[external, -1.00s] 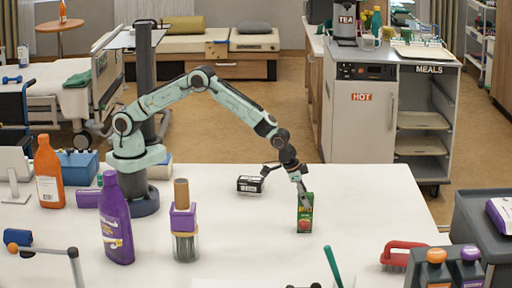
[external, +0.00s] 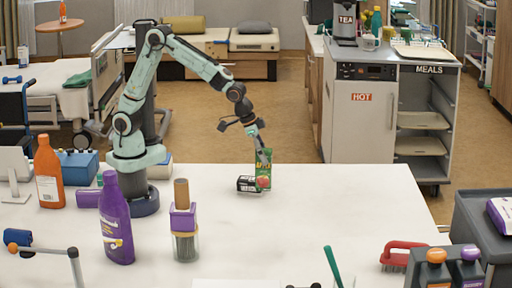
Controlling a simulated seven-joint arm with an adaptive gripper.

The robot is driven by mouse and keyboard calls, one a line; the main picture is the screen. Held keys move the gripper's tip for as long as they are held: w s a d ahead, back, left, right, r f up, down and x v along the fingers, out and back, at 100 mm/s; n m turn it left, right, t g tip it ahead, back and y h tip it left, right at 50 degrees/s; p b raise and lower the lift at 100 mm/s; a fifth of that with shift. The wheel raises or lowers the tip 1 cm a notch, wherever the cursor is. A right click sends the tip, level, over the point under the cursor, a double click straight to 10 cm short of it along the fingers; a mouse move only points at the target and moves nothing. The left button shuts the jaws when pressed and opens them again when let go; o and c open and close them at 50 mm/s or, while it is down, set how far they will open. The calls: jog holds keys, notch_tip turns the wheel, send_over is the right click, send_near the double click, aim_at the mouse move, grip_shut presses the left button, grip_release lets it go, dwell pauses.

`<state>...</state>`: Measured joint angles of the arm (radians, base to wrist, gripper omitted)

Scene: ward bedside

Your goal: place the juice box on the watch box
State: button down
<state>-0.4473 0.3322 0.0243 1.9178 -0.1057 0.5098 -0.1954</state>
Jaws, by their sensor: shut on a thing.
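The juice box (external: 265,171), green with a red apple on its front, is upright in my gripper (external: 263,157). The gripper is shut on its upper part from above. The small black and white box (external: 247,184), apparently the watch box, lies on the white table. In the external view the juice box's lower part is at the right end of the watch box and overlaps it in the picture. I cannot tell whether they touch or how high the juice box's base is.
A glass jar with a purple block and brown cylinder on top (external: 184,220), a purple bottle (external: 116,222) and an orange bottle (external: 48,172) stand to the left. A red-handled brush (external: 402,254) lies front right. The table's right middle is clear.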

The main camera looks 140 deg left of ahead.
jog(key=shift+s+d+r, duration=0.4)
jog(key=shift+s+d, duration=0.05)
jog(key=shift+s, duration=0.25)
jog(key=s+a+r+n+g+y, duration=0.1)
jog(key=s+r+n+g, duration=0.15)
jog(key=s+n, duration=0.7)
jog(key=s+a+r+n+g, duration=0.1)
jog(key=s+r+n+g, duration=0.3)
jog(key=s, duration=1)
jog(key=w+a+f, duration=0.3)
jog(key=a+f, duration=0.3)
jog(key=f, duration=0.1)
jog(key=w+a+f+t, duration=0.1)
jog(key=w+a+f, duration=0.2)
jog(key=a+f, duration=0.3)
jog(key=shift+f+n, duration=0.35)
jog(key=shift+f, duration=0.25)
jog(key=shift+f+t, duration=0.15)
jog(key=shift+t, duration=0.1)
jog(key=c, duration=0.6)
grip_release()
